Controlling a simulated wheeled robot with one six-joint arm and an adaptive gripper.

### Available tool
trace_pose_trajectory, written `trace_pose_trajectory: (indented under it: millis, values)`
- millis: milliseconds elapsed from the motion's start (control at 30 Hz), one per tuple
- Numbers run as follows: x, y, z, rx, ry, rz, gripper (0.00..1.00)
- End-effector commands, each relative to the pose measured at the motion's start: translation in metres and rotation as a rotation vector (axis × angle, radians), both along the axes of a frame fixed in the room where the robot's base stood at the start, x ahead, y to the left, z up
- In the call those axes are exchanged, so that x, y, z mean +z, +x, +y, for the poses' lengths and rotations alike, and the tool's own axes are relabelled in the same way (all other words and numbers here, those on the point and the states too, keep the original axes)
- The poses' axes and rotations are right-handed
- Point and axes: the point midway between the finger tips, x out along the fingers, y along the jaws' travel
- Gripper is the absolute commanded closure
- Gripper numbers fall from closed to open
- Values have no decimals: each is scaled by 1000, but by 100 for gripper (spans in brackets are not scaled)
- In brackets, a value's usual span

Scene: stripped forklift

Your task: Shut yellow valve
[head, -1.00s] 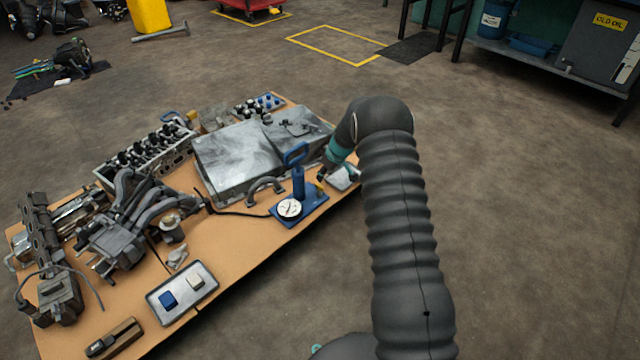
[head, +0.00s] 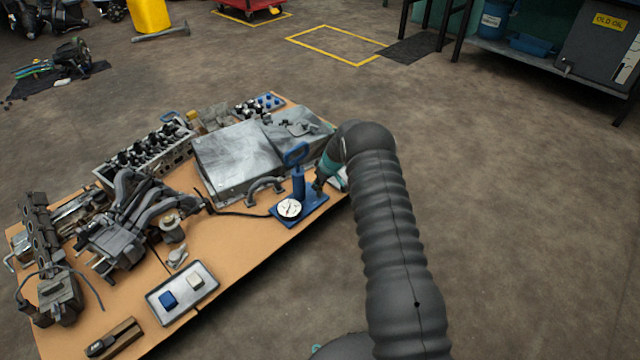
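A blue hand pump (head: 298,186) with a looped blue handle stands upright on a blue base plate at the right front edge of the board. A round white gauge (head: 289,208) is on the plate's left part. The yellow valve cannot be made out now; my gripper covers the right end of the plate, where a small yellow part showed earlier. My gripper (head: 318,187) is small and dark at the end of my arm, right beside the pump column. Whether it touches the valve, and how its fingers stand, is too small to tell.
A large grey metal cover (head: 230,160) lies behind the pump. A black hose (head: 240,213) runs left from the pump plate. A tray (head: 182,291) with a blue and a white block lies at the front left. The floor (head: 500,220) to the right is clear.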

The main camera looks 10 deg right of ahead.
Motion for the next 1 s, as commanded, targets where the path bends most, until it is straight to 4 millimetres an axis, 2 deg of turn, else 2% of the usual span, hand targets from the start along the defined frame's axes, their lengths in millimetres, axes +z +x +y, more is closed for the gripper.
trace_pose_trajectory:
  millis: [67, 467, 1000]
  values:
    - [0, 0, 0, 0, 0, 0, 100]
    - [0, 0, -3, -31, -2, -1, 100]
    - [0, 0, -2, -361, -2, -3, 100]
